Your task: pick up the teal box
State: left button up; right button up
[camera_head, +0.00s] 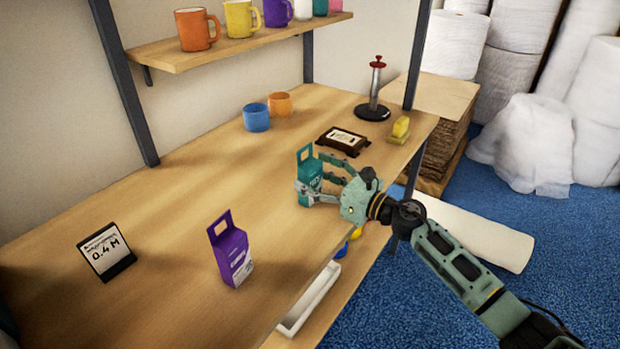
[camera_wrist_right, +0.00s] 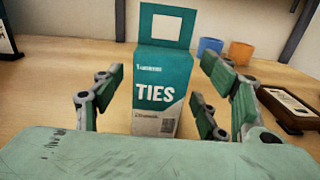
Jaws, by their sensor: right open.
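The teal box (camera_head: 309,176) stands upright on the wooden table, with a hang tab and window at its top. It also shows in the right wrist view (camera_wrist_right: 161,92), where its front reads "TIES". My right gripper (camera_head: 318,180) is open around the teal box, with fingers on both sides. In the right wrist view the fingers (camera_wrist_right: 160,105) flank the box, with a gap on the left side; whether the right finger touches it is hard to tell. The lower part of the box is hidden behind the gripper body. My left gripper is not in view.
A purple box (camera_head: 235,257) and a sign reading "0.4 M" (camera_head: 106,251) stand on the table. A dark-framed tray (camera_head: 343,141), blue cup (camera_head: 256,118), orange cup (camera_head: 280,104) and paper-roll stand (camera_head: 375,90) are farther back. The table's front edge is close below the gripper.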

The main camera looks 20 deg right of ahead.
jog(key=shift+x, duration=0.9)
jog(key=shift+d, duration=0.1)
jog(key=shift+c, duration=0.3)
jog(key=c, duration=1.1)
jog(key=shift+c, duration=0.8)
jog(key=shift+r, duration=0.1)
